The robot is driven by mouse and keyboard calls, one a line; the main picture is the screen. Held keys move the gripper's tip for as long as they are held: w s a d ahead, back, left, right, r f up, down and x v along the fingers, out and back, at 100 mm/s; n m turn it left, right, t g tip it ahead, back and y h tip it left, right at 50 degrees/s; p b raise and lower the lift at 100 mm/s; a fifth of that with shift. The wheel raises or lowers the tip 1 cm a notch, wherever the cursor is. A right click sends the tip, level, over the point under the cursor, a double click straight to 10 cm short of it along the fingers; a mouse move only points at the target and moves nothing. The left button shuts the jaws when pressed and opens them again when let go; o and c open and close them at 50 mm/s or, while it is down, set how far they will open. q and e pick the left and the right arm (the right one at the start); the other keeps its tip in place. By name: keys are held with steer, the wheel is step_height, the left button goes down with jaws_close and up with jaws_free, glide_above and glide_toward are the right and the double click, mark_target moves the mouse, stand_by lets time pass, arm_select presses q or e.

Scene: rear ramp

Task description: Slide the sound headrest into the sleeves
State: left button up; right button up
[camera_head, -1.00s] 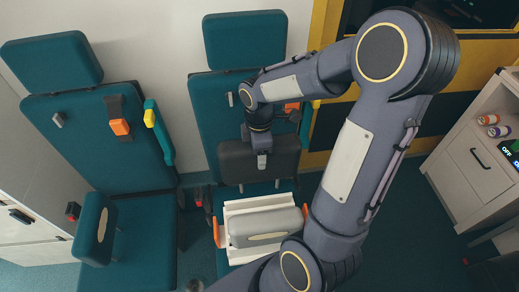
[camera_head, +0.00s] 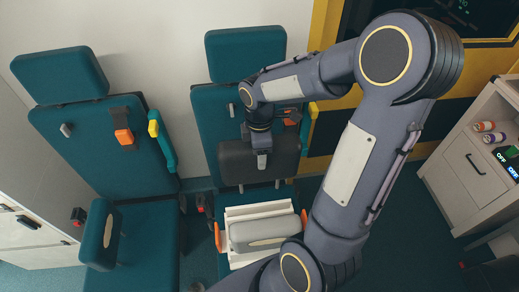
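A dark grey headrest (camera_head: 236,163) hangs from my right gripper (camera_head: 262,155), in front of the right seat's back. My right gripper is seen from above, its light finger against the pad's face, and seems shut on it. Two thin metal posts show below the pad's lower edge. A second, lighter grey headrest (camera_head: 268,232) with a beige patch lies in a white tray (camera_head: 235,214) with orange handles on the right seat. I cannot make out the sleeves. My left gripper is not in view.
The right teal seat (camera_head: 207,120) and left teal seat (camera_head: 85,155) both have teal headrests. Orange buckles (camera_head: 124,136) hang on the backs. A cabinet (camera_head: 470,165) with small cans stands right. Dark floor between is clear.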

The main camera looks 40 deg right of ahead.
steer(key=shift+r+p, duration=1.05)
steer(key=shift+r, duration=0.4)
